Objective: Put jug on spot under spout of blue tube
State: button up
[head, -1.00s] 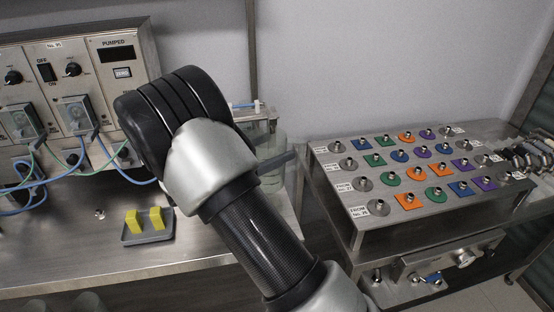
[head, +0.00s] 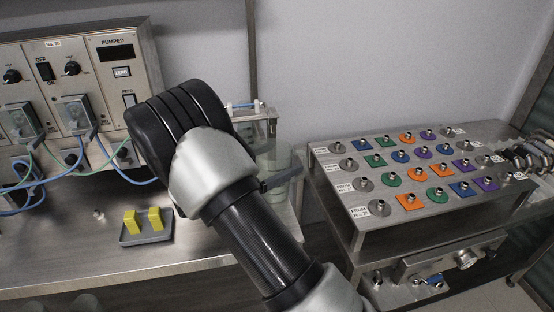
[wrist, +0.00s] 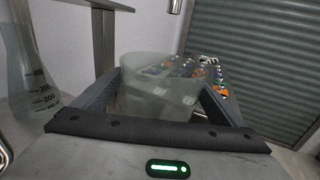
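A clear jug (head: 272,158) stands behind my forearm at the right end of the left bench, partly hidden. In the wrist view the jug (wrist: 158,98) lies between the two fingers of my gripper (wrist: 160,90), which are wide apart. The jug nearly fills the gap, and I cannot tell whether both fingers press on it. One finger shows in front of the jug in the head view. A blue tube (head: 135,180) runs from the pump panel and passes behind my arm.
A metal stand (head: 262,112) rises behind the jug. A graduated flask (wrist: 35,85) is close on the left in the wrist view. A grey tray (head: 147,237) with yellow blocks lies on the bench. A rack of coloured ports (head: 330,170) stands to the right, across a gap.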

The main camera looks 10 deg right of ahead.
jog(key=shift+r, duration=0.1)
jog(key=shift+a+r, duration=0.15)
jog(key=v, duration=1.1)
jog(key=shift+s+a+p, duration=0.2)
jog(key=shift+a+p, duration=0.1)
jog(key=shift+p, duration=0.1)
jog(key=shift+c, duration=0.3)
dwell(1.3)
